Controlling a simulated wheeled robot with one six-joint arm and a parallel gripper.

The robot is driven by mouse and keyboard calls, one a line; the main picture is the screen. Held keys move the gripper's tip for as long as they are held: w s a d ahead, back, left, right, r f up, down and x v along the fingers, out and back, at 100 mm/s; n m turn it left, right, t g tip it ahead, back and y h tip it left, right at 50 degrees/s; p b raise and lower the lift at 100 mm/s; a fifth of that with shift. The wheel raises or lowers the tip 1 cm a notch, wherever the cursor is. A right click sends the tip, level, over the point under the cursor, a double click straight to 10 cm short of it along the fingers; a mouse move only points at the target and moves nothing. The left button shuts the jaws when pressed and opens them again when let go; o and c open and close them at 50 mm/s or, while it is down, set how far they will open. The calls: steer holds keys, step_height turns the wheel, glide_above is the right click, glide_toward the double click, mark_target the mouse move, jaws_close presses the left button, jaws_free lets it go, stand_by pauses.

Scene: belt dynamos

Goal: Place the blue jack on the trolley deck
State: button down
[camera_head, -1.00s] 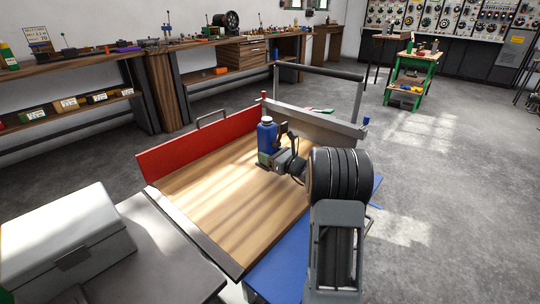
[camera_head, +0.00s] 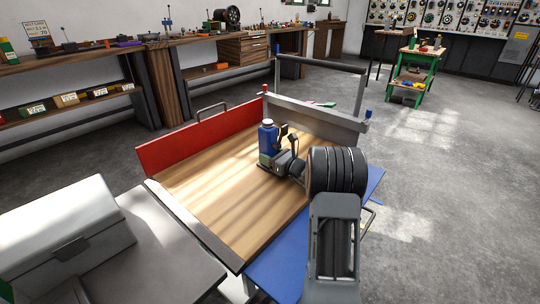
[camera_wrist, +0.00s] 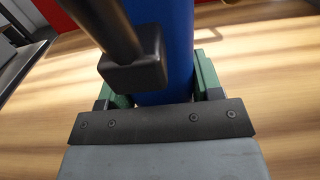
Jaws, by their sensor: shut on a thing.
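The blue jack (camera_head: 267,138) is a blue cylinder with a pale cap. It stands upright over the wooden trolley deck (camera_head: 215,185), towards its far right part. My gripper (camera_head: 272,162) is shut on the jack low down, reaching in from the right. In the wrist view the blue body (camera_wrist: 165,50) stands between the two green-padded fingers of my gripper (camera_wrist: 163,88), with a dark block and bar in front of it. The jack's base is hidden, so I cannot tell whether it touches the deck.
A red side board (camera_head: 200,140) edges the deck's far left. A grey end board (camera_head: 315,122) and push handle (camera_head: 320,65) stand at the far end. A white case (camera_head: 65,235) sits on a grey surface at lower left. Most of the deck is bare.

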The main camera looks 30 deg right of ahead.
steer(key=shift+c, duration=1.4)
jaws_free()
